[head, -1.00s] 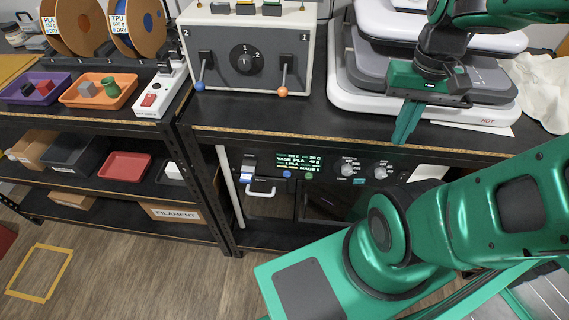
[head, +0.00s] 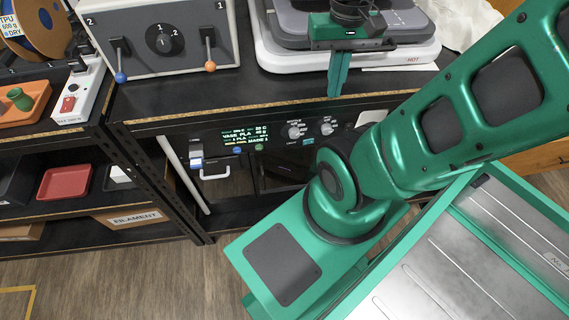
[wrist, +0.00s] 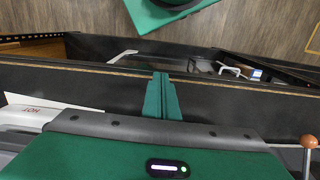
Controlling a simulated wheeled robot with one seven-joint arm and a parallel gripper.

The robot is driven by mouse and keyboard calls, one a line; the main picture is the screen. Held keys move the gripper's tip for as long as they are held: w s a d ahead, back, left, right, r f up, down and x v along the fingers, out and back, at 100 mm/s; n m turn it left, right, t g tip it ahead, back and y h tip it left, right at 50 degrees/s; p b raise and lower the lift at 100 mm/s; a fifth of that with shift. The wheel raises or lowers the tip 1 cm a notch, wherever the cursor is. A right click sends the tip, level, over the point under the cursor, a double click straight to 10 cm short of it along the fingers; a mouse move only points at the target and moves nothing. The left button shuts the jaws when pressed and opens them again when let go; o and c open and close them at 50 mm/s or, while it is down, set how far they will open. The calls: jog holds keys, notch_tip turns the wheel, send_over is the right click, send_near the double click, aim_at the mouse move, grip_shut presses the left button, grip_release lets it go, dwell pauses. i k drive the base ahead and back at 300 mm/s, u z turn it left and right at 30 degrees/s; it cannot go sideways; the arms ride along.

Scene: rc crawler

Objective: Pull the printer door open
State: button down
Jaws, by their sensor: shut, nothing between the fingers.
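The printer stands on the shelf under the bench top, with a lit display (head: 243,138) and knobs on its front. A white door handle (head: 213,176) shows below and left of the display, on a dark glassy front. The door looks shut, though my arm hides the front's right part. A white handle also shows in the wrist view (wrist: 230,71), right of the fingers. My gripper (head: 335,94) is shut and empty at the bench's front edge, above and right of the handle and apart from it. Its fingers show in the wrist view (wrist: 161,75).
The wood-edged bench top (head: 180,122) lies between my gripper and the printer's shelf. A hot plate stack (head: 290,62) stands behind my gripper. A control box with levers (head: 160,40) stands to the left. A dark post (head: 160,185) stands left of the printer. Floor is open lower left.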

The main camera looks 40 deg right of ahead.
aim_at(286, 170)
jog(key=u, duration=0.05)
jog(key=k, duration=0.5)
jog(key=u, duration=0.85)
jog(key=k, duration=0.95)
jog(key=z, duration=0.8)
jog(key=i, duration=0.5)
jog(key=u, duration=0.1)
